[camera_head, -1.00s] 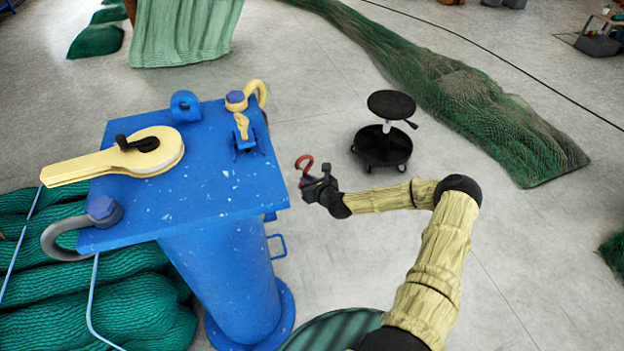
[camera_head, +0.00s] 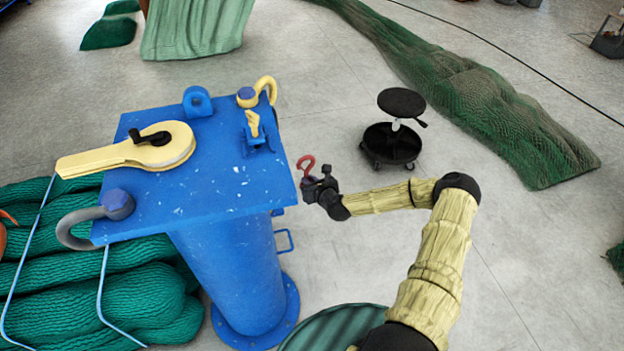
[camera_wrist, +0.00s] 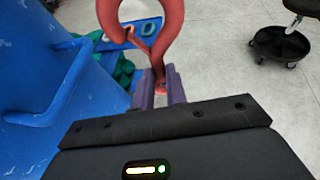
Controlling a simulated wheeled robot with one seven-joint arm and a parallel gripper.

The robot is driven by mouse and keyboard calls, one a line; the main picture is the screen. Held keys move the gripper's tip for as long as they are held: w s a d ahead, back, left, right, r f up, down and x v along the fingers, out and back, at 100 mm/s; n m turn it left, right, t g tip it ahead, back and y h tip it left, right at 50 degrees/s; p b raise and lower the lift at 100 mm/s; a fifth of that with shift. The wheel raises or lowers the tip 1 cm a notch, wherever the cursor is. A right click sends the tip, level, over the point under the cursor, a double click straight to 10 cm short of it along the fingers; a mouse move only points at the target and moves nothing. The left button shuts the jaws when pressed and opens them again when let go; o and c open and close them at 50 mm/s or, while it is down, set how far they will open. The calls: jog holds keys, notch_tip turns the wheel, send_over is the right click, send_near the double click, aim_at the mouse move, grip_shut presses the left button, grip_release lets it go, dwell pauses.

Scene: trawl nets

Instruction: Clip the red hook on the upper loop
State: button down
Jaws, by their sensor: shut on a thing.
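The red hook (camera_head: 308,163) stands upright in my gripper (camera_head: 319,186), its curved end at the top. In the wrist view the hook (camera_wrist: 172,22) rises between the purple fingers (camera_wrist: 160,92), which are shut on its lower end. The gripper is just right of the blue post's top plate (camera_head: 225,180), apart from it. A blue loop (camera_head: 284,241) sticks out from the post's right side. Above it a small blue part (camera_head: 278,212) shows under the plate edge, mostly hidden; I cannot tell whether it is the upper loop. A blue bar (camera_wrist: 30,117) shows large at left in the wrist view.
The plate carries a cream block (camera_head: 130,152), a blue eye (camera_head: 197,102), a yellow shackle (camera_head: 266,84) and a grey shackle (camera_head: 75,225). A black stool (camera_head: 400,103) stands behind my gripper.

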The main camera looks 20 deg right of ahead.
jog(key=shift+s+a+p, duration=0.25)
jog(key=shift+a+p, duration=0.1)
jog(key=shift+a, duration=0.95)
jog(key=shift+s+a+p, duration=0.2)
jog(key=shift+a+p, duration=0.1)
jog(key=shift+a, duration=1)
jog(key=shift+a, duration=0.1)
jog(key=shift+r, duration=0.15)
jog(key=shift+s+a+f+b, duration=0.1)
jog(key=shift+a+f+b, duration=0.1)
jog(key=shift+a, duration=0.15)
jog(key=shift+s+a+f+b, duration=0.1)
jog(key=shift+a+b, duration=0.05)
jog(key=shift+a, duration=0.2)
dwell(0.5)
jog(key=shift+s+a+f+b, duration=0.1)
jog(key=shift+a+f+b, duration=0.15)
jog(key=shift+f+b, duration=0.55)
jog(key=shift+a+f+b, duration=0.25)
jog(key=shift+f+b, duration=0.45)
jog(key=shift+f, duration=0.05)
dwell(1.2)
dwell(0.6)
jog(key=c, duration=1.3)
grip_release()
jog(key=shift+c, duration=0.2)
